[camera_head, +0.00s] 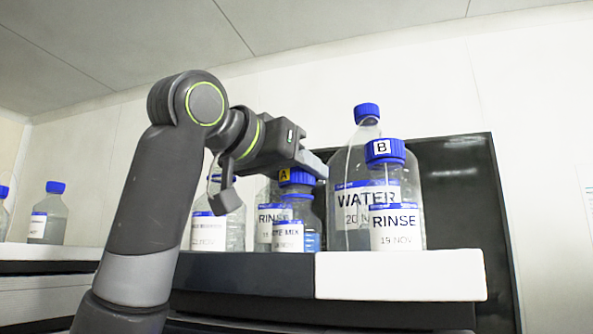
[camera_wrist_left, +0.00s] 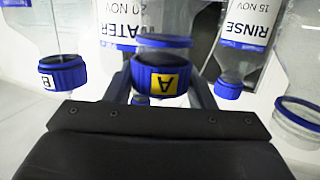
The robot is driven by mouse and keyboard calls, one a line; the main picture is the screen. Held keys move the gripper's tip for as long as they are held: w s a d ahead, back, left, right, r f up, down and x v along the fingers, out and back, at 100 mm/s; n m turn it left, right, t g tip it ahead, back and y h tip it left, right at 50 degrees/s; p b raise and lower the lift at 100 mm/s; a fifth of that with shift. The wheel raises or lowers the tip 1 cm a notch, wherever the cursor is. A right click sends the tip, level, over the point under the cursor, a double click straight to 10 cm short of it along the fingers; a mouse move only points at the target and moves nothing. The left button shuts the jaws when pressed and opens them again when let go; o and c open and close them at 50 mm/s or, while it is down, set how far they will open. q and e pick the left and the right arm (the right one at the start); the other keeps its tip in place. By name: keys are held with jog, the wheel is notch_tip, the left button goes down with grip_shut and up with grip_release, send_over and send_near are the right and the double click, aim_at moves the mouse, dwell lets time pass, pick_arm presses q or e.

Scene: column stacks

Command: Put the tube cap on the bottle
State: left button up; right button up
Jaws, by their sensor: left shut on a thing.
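My left gripper (camera_head: 312,164) is shut on the blue cap marked with a yellow A label (camera_head: 297,176). In the left wrist view, which looks upside down, the A cap (camera_wrist_left: 162,79) sits between the two fingers. In the head view the cap is above a clear bottle with blue liquid (camera_head: 312,241), partly hidden by a front label ending in "MIX". A blue ring (camera_wrist_left: 163,41) shows on clear material beside the cap in the wrist view. I cannot tell whether the cap touches the bottle neck. My right gripper is not in view.
A bottle with a blue B cap (camera_head: 385,151) and RINSE label stands close right, before a large WATER bottle (camera_head: 350,165). More bottles crowd behind and left. An open-looking bottle rim (camera_wrist_left: 300,112) shows in the wrist view. The white shelf front (camera_head: 400,277) is clear.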

pick_arm(q)
jog(key=shift+f+b, duration=0.4)
dwell(0.4)
jog(key=o, duration=1)
jog(key=shift+s+a, duration=0.15)
jog(key=b+v, duration=0.7)
jog(key=v, duration=1)
jog(key=shift+b, duration=0.35)
